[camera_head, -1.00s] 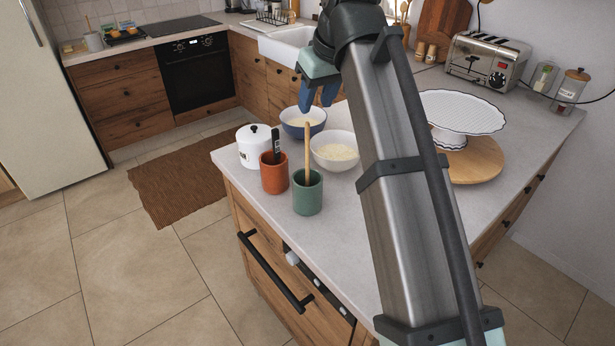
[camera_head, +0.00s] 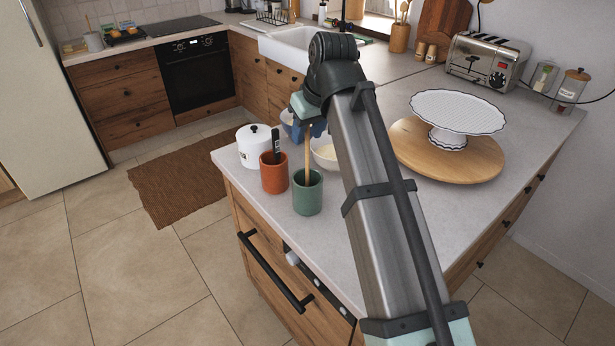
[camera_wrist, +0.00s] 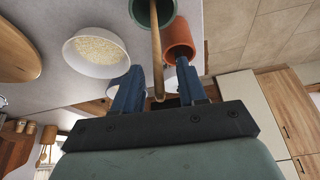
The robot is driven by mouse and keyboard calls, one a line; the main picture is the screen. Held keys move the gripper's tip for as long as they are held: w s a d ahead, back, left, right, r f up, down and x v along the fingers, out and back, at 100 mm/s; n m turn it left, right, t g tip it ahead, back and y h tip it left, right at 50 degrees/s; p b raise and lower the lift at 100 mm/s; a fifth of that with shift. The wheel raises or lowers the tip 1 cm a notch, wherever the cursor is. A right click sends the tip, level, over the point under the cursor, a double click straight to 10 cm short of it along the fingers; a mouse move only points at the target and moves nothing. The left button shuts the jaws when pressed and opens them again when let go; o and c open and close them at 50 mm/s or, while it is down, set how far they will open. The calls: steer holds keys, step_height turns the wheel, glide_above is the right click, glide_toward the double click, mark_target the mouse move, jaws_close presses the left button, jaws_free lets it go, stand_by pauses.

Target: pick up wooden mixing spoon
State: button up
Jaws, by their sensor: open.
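The wooden mixing spoon (camera_head: 308,158) stands upright in a green cup (camera_head: 307,198) near the counter's left edge. Only its light handle shows; its lower end is hidden in the cup. My gripper (camera_head: 306,131) is open around the top of the handle. In the wrist view, the handle (camera_wrist: 156,50) passes between the two blue fingers of my gripper (camera_wrist: 158,82), with a gap on each side. The green cup also shows there (camera_wrist: 140,14).
An orange cup (camera_head: 273,179) with a black-handled utensil stands beside the green cup. A cake stand (camera_head: 457,112) on a round board is to the right.

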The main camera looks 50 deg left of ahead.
mark_target(306, 140)
steer(key=shift+x, duration=1.9)
steer(key=shift+d, duration=0.15)
steer(key=shift+c, duration=0.4)
jaws_close()
